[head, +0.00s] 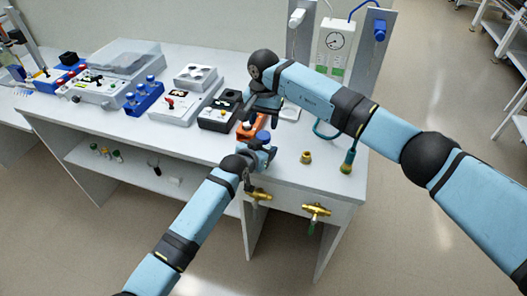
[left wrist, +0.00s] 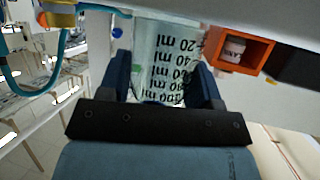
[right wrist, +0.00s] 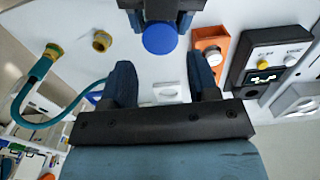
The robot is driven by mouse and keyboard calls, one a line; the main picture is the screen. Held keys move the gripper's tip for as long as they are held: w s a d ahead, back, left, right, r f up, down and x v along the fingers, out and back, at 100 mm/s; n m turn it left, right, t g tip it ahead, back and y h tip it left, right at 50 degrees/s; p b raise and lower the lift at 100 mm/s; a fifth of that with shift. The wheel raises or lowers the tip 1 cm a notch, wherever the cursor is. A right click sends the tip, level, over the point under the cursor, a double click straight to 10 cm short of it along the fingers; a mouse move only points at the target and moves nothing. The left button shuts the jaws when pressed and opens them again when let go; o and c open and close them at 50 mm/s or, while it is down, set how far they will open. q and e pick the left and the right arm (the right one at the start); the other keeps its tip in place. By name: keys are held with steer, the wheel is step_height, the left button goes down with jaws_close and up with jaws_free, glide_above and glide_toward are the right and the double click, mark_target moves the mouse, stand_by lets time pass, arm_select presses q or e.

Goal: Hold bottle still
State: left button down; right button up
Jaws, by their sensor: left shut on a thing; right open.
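The bottle is clear with black ml markings (left wrist: 168,60) and fills the space between my left gripper's fingers in the left wrist view. My left gripper (left wrist: 162,88) is shut on its sides. The bottle's blue cap (right wrist: 160,38) shows at the top of the right wrist view, beside my left gripper's dark body. In the head view the blue cap (head: 263,136) shows just by the left gripper (head: 256,154). My right gripper (right wrist: 165,85) is open and empty, its fingers apart, with the cap beyond its fingertips. The bottle's lower part is hidden in the head view.
An orange holder (left wrist: 240,48) with a small labelled jar stands beside the bottle. A dark device with a display (right wrist: 268,70) is farther right. Brass fittings (head: 306,157) and a teal hose (right wrist: 30,95) are on the other side. Brass valves (head: 316,210) project from the bench front.

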mark_target(264, 135)
step_height(264, 135, down, 6)
steer(key=shift+r, duration=0.15)
stand_by(0.3)
steer(key=c, duration=0.7)
steer(key=shift+m, duration=1.7)
steer(key=shift+c, duration=0.2)
steer(key=o, duration=1)
